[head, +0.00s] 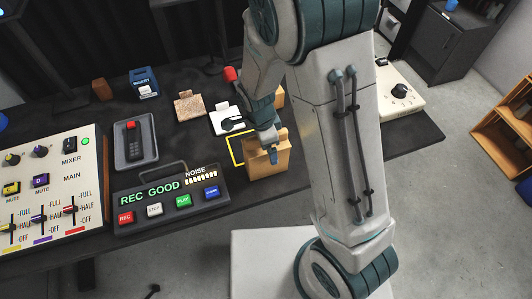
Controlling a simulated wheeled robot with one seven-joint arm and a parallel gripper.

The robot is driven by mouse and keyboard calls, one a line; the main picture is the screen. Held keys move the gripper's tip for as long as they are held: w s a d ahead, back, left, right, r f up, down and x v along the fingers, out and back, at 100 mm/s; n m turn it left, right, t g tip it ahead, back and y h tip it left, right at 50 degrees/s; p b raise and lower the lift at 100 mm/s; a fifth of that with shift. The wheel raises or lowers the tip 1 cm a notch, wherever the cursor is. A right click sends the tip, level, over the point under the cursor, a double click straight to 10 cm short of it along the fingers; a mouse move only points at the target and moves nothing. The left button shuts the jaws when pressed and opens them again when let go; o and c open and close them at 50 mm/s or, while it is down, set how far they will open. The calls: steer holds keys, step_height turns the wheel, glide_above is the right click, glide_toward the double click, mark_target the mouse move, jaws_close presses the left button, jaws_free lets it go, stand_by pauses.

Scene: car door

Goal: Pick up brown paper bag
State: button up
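The brown paper bag (266,160) stands upright near the front edge of the dark table, right of the recorder panel. My gripper (270,150) is at the bag's top, with a finger showing against the bag's near face. The arm and gripper body hide part of the bag's upper side. The far finger is hidden, so I cannot tell whether the gripper is closed on the bag.
A recorder panel (170,199) and a mixer board (45,190) fill the table's left side. A grey tray (134,142) with a handset, a tan card (188,106) and a white card (226,119) lie behind. A yellow outline (235,150) is beside the bag.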

steer(key=shift+f, duration=0.2)
steer(key=c, duration=1.3)
steer(key=shift+r, duration=0.1)
